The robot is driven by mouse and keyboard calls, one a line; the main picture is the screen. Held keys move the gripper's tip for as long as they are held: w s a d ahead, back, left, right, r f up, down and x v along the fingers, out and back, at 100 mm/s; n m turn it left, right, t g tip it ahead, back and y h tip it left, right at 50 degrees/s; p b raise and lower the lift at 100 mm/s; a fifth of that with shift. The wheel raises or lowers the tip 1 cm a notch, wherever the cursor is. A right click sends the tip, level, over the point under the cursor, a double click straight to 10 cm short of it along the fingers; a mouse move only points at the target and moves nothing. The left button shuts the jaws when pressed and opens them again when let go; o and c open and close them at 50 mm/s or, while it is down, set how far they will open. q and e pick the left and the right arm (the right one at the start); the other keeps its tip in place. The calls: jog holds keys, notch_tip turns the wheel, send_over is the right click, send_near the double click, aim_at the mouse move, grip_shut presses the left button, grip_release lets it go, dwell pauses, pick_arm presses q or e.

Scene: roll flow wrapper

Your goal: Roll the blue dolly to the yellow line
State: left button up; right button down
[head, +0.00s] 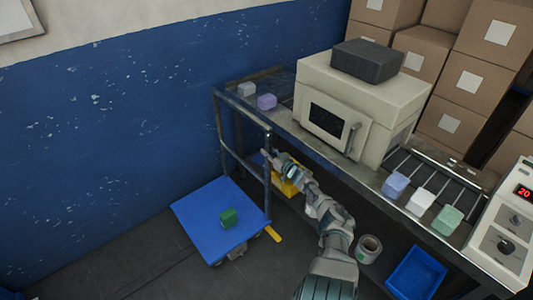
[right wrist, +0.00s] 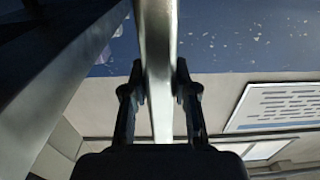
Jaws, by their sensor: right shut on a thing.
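My right gripper (head: 268,157) is at the handle's upright, by the conveyor's edge. In the right wrist view, my right gripper (right wrist: 160,88) has its two fingers closed on either side of a metal bar (right wrist: 160,30) of the handle. A short yellow strip (head: 272,233) shows on the floor at the dolly's right edge; the rest is hidden. My left gripper is out of view.
A conveyor table (head: 365,182) with a cream machine (head: 355,105) and several coloured blocks runs close along the right. Under it are a yellow container (head: 290,188), a can (head: 369,248) and a blue bin (head: 417,273). Floor (head: 145,262) is clear in front of the dolly.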

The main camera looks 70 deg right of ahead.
jog(key=shift+s+d+f, duration=0.15)
jog(key=shift+s, duration=0.05)
jog(key=c, duration=1.1)
grip_release()
jog(key=shift+o, duration=1.1)
jog(key=shift+d, duration=0.15)
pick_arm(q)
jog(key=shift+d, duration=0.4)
pick_arm(e)
jog(key=shift+d+f, duration=0.2)
jog(key=shift+f, duration=0.05)
jog(key=shift+s+a, duration=0.2)
jog(key=shift+a, duration=0.2)
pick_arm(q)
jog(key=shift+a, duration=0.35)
pick_arm(e)
jog(key=v, duration=1.1)
jog(key=shift+s, duration=0.15)
